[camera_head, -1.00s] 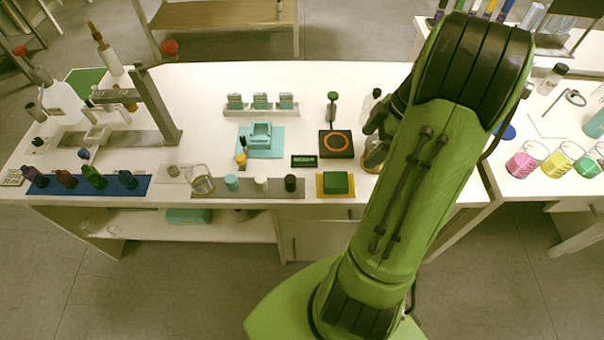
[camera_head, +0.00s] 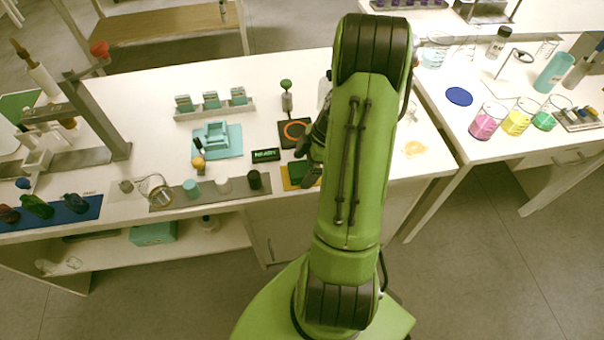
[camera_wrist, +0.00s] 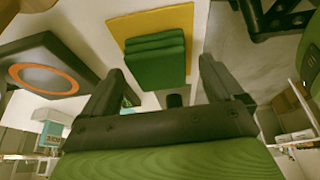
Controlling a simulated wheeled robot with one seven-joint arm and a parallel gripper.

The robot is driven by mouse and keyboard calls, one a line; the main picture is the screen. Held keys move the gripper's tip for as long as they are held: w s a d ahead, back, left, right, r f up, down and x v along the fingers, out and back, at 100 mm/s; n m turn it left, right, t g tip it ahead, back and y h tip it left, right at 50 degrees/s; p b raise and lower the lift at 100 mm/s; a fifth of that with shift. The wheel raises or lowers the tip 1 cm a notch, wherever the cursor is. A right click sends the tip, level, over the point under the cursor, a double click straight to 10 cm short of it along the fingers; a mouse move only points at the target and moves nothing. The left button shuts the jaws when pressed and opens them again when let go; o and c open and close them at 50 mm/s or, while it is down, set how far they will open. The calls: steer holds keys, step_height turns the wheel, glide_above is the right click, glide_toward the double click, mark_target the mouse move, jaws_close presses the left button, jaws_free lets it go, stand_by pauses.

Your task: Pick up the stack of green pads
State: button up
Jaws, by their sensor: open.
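The stack of green pads (camera_head: 298,171) lies on a yellow mat (camera_head: 287,181) near the front edge of the white table, partly hidden by my arm. In the wrist view the green stack (camera_wrist: 154,57) shows on the yellow mat (camera_wrist: 122,28), with its layers visible. My gripper (camera_wrist: 155,80) is open and empty, its two dark fingers spread on either side below the stack in the picture, apart from it. In the head view my gripper (camera_head: 311,145) is mostly hidden behind my arm, close to the stack.
A black square plate with an orange ring (camera_head: 294,131) is beside the mat; it also shows in the wrist view (camera_wrist: 45,78). A small dark display (camera_head: 266,155) and a grey strip with small bottles (camera_head: 225,188) stand to the left. A second table (camera_head: 470,120) holds beakers at right.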

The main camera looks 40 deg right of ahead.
mark_target(305, 168)
steer(key=shift+f, duration=0.1)
steer(key=shift+c, duration=0.4)
steer(key=c, duration=1.1)
steer(key=shift+o, duration=0.2)
step_height(305, 168, up, 10)
steer(key=p, duration=0.3)
